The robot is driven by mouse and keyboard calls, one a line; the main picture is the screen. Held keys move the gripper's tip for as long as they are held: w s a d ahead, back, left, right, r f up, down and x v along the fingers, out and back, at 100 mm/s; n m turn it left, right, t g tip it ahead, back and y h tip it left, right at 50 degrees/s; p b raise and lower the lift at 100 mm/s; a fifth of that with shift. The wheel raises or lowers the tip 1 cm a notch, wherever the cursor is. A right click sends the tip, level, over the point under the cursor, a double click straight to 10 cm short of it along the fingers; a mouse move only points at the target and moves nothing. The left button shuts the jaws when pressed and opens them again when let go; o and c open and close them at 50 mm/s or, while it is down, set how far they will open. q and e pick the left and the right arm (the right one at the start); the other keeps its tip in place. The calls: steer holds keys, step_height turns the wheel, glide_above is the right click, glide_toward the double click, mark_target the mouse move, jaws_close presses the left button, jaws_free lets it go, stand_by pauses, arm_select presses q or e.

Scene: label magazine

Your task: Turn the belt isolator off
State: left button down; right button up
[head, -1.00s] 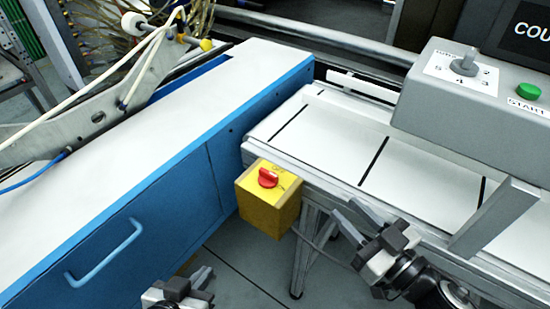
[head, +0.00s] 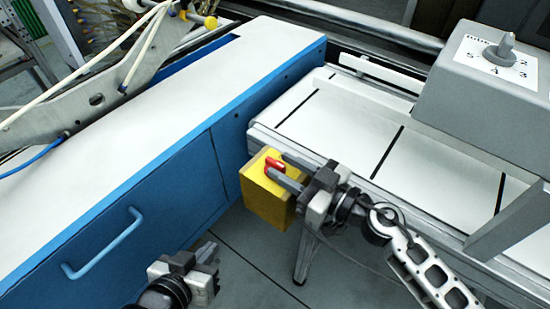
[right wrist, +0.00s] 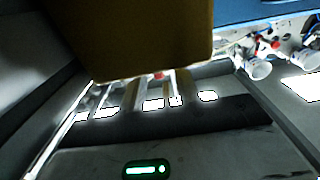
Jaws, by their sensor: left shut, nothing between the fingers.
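The belt isolator is a yellow box (head: 266,205) with a red rotary knob (head: 272,164) on its top face, at the near left corner of the conveyor. My right gripper (head: 282,168) is at the knob, its two fingers reaching over the box top, apart, with the red between or just beyond them. Contact with the knob cannot be made out. In the right wrist view the box (right wrist: 150,35) fills the upper middle, and a bit of red knob (right wrist: 158,75) shows between the fingers. My left gripper (head: 210,262) is shut and empty, low over the floor by the blue cabinet.
A blue cabinet (head: 150,200) with a white top and a handle (head: 105,245) stands left of the box. The white conveyor (head: 350,125) runs to the right. A grey control box (head: 490,85) with a selector knob (head: 499,50) sits above it.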

mark_target(285, 167)
steer(key=shift+x, duration=1.6)
jaws_close()
steer(key=shift+n+g+y, duration=0.6)
steer(key=shift+n+g, duration=0.2)
steer(key=shift+g, duration=0.3)
jaws_free()
